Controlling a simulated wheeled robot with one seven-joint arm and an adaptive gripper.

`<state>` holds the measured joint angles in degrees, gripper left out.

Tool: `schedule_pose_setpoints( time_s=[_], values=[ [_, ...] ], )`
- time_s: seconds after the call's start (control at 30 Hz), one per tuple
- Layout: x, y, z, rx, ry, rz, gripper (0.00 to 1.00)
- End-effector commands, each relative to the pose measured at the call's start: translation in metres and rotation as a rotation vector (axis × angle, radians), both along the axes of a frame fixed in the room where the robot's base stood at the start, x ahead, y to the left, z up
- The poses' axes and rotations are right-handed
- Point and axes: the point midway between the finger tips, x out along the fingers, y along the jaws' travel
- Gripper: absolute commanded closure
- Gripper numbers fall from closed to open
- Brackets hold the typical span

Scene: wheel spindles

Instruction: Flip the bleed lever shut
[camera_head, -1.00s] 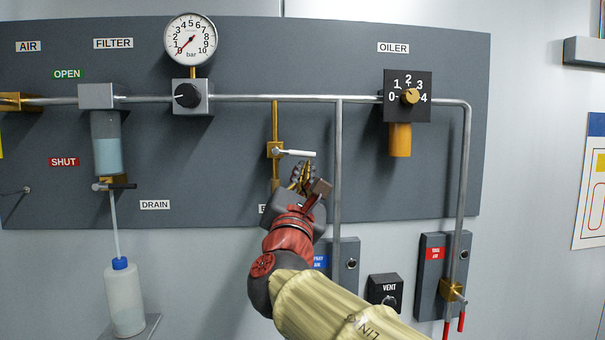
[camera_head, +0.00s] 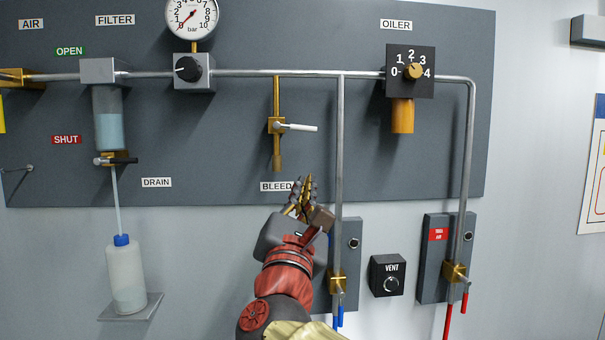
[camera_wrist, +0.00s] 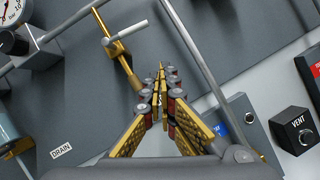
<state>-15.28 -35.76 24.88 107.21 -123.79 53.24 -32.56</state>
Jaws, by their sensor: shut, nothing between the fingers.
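The bleed lever (camera_head: 300,127) is a white handle sticking out to the right, roughly level, from a brass valve (camera_head: 276,125) on a short vertical brass pipe. A BLEED label (camera_head: 276,186) sits below that pipe. In the wrist view the lever (camera_wrist: 126,33) shows at the upper left, with the brass valve (camera_wrist: 114,48) at its end. My gripper (camera_head: 307,180) is below and slightly right of the valve, apart from the lever. Its fingertips are together and empty; they also show in the wrist view (camera_wrist: 161,72).
A vertical grey pipe (camera_head: 339,170) runs just right of my gripper. The horizontal main pipe (camera_head: 290,73) runs above the valve. A VENT box (camera_head: 387,275) and a valve plate (camera_head: 445,262) are at lower right. The drain bottle (camera_head: 126,275) stands at left.

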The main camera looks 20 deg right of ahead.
Motion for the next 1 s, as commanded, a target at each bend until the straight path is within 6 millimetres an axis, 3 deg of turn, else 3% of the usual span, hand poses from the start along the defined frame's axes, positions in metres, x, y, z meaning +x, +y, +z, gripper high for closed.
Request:
schedule_pose_setpoints(
  time_s=[0.27,0.87,0.93,1.0],
  values=[
    [-0.020,0.008,-0.009,0.001,0.000,0.000,1.00],
    [-0.020,0.008,-0.010,0.022,-0.012,0.011,1.00],
    [-0.019,0.004,-0.018,0.094,-0.018,0.025,1.00],
    [-0.017,-0.003,-0.040,0.196,-0.003,0.028,1.00]
  ],
)
